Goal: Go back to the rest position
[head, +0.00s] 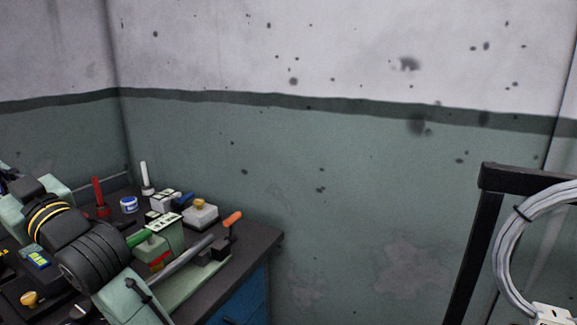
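My gripper is not in view in the head view, and I cannot tell how it stands. A dark workbench (262,238) stands at the lower left. On it is a pale green machine with a black ribbed cylinder (94,256) and yellow-banded black pulleys (46,219).
The bench also holds a red upright rod (99,192), a white-and-blue tub (129,205) and an orange-tipped lever (232,218). A blue drawer unit (245,301) is below. A black frame (471,245) and grey cable loop (505,245) stand right. Bare wall (350,200) lies between.

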